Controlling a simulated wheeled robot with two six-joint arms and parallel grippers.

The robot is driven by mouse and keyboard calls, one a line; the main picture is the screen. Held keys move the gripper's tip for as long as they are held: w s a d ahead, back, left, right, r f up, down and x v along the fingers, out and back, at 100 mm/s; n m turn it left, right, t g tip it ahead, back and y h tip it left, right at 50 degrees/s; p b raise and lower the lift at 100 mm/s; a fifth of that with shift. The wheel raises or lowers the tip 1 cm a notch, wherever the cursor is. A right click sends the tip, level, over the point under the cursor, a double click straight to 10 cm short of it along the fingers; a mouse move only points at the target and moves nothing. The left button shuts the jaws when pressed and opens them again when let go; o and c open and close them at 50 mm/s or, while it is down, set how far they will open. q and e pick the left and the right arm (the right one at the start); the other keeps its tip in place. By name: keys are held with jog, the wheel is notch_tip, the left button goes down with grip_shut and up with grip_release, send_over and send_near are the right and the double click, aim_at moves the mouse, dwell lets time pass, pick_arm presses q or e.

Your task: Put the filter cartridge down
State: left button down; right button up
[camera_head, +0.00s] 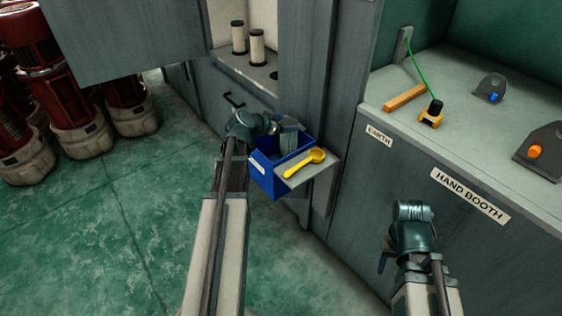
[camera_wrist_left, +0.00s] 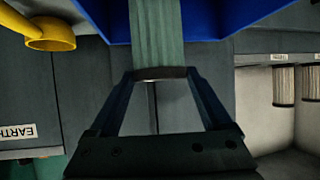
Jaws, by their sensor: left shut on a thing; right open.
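My left gripper (camera_head: 286,124) is shut on a greenish pleated filter cartridge (camera_head: 288,141), whose lower part is at the open top of a blue bin (camera_head: 268,181). In the left wrist view, the fingers (camera_wrist_left: 160,74) close on the dark-rimmed end of the cartridge (camera_wrist_left: 154,34), with the blue bin (camera_wrist_left: 225,18) around and behind it. I cannot tell whether the cartridge touches the bin floor. My right gripper (camera_head: 413,208) is open and empty in front of the bench; its fingertips are hard to make out.
Two cream cartridges (camera_head: 257,47) with black caps stand in the cabinet recess. A yellow scoop (camera_head: 305,163) lies on a small grey ledge (camera_head: 314,177) beside the bin. The bench (camera_head: 465,125) holds an orange bar and a tethered black-and-orange device. Red drums stand far left; the green floor is clear.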

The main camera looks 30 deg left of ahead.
aim_at(283, 146)
pick_arm(q)
jog(key=shift+f+b, duration=4.3)
jog(key=shift+f, duration=0.35)
jog(key=shift+f+b, duration=0.4)
jog(key=shift+f, duration=0.05)
jog(key=shift+c, duration=0.4)
grip_release()
jog(key=shift+r, duration=0.1)
